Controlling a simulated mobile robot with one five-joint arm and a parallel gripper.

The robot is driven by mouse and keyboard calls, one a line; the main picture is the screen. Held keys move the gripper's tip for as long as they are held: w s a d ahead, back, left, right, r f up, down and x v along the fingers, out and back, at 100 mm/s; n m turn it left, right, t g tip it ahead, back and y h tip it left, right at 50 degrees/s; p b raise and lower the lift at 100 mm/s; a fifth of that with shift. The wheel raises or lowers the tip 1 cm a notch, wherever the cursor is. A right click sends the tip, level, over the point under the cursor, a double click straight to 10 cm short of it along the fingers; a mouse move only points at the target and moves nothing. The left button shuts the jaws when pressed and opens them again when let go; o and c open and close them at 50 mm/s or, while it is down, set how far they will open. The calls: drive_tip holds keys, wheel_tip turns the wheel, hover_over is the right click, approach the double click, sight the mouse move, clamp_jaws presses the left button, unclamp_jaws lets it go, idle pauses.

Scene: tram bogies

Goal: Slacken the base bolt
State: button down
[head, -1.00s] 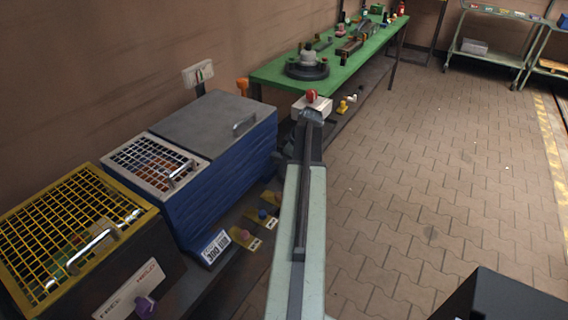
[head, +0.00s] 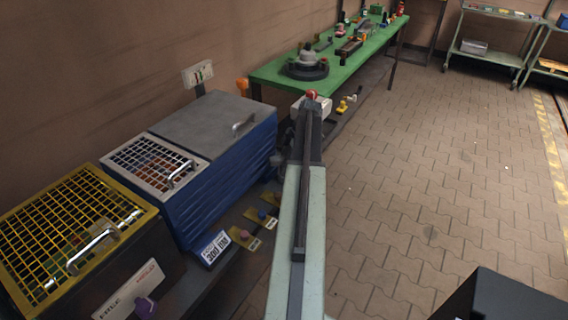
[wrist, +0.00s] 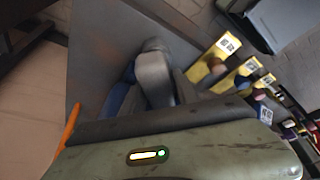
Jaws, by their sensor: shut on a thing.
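My gripper is at the far end of my pale green arm. In the head view the dark arm end (head: 311,106) overlaps a white box (head: 296,104) with a red round top (head: 311,94) near the bench's front corner. I cannot pick out the base bolt in either view.
A green bench (head: 268,75) carries a round dark-based fixture (head: 304,66) and several small parts. A blue bin (head: 215,178) and a yellow-grid crate (head: 65,235) stand at left. Yellow plates with knobs (head: 262,217) lie low beside my arm.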

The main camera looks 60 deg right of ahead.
drive_tip(key=shift+n, duration=0.5)
drive_tip(key=n+g, duration=0.1)
drive_tip(key=n, duration=0.2)
drive_tip(key=shift+y, duration=0.4)
drive_tip(key=shift+a, duration=0.1)
drive_tip(key=shift+r, duration=0.15)
wheel_tip(320, 180, up, 6)
drive_tip(key=p, duration=0.6)
wheel_tip(320, 180, up, 10)
drive_tip(key=p, duration=1)
